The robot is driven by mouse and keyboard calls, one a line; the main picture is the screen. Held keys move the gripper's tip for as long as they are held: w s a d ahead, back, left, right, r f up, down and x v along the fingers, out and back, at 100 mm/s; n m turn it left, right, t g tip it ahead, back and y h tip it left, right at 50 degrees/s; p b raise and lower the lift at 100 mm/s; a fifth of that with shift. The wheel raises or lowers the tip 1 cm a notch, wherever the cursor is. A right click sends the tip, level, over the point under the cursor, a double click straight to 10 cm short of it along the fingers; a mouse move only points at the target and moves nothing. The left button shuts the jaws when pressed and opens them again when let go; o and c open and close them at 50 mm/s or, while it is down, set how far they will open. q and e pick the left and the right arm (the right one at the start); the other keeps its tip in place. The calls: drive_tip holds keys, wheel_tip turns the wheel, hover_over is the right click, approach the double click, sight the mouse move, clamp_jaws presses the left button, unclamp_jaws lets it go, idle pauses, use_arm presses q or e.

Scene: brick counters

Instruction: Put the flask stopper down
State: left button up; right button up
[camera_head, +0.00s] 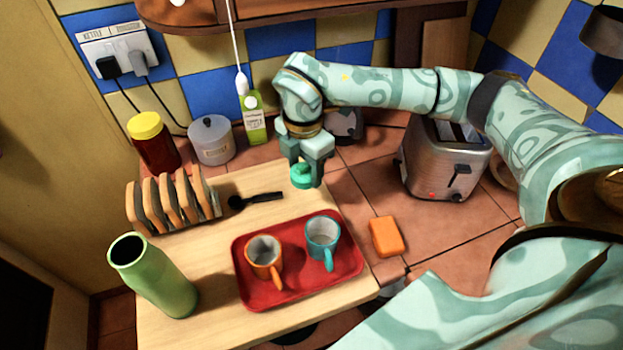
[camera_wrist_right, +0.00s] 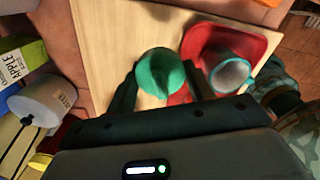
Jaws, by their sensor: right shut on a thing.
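My right gripper (camera_head: 303,165) points down and is shut on the round green flask stopper (camera_head: 302,177). The stopper is over the back right part of the wooden board (camera_head: 215,260), behind the red tray; whether it touches the board I cannot tell. In the right wrist view the stopper (camera_wrist_right: 160,73) sits between the two dark fingers, with the board beneath. The tall green flask (camera_head: 153,275) stands open-topped at the board's front left. My left gripper is not in view.
The red tray (camera_head: 295,290) holds an orange mug (camera_head: 264,255) and a teal mug (camera_head: 322,238). A black spoon (camera_head: 256,200) and toast rack (camera_head: 175,203) lie left of the gripper. An orange sponge (camera_head: 386,237) and toaster (camera_head: 447,165) are right. A green carton (camera_head: 254,120) stands behind.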

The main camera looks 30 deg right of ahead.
drive_tip(key=f, duration=0.1)
drive_tip(key=w+d+f, duration=0.1)
drive_tip(key=f, duration=0.1)
drive_tip(key=w+d+f+b, duration=0.1)
drive_tip(key=shift+d+f, duration=0.15)
drive_tip(key=shift+f, duration=0.1)
drive_tip(key=f, duration=0.2)
drive_tip(key=f+b, duration=0.1)
drive_tip(key=f, duration=0.1)
drive_tip(key=shift+w+d, duration=0.2)
drive_tip(key=shift+d, duration=0.1)
drive_tip(key=shift+r, duration=0.1)
drive_tip(key=o, duration=1)
drive_tip(key=shift+c, duration=0.2)
wheel_tip(320, 180, up, 12)
drive_tip(key=p, duration=0.2)
drive_tip(key=shift+p, duration=0.35)
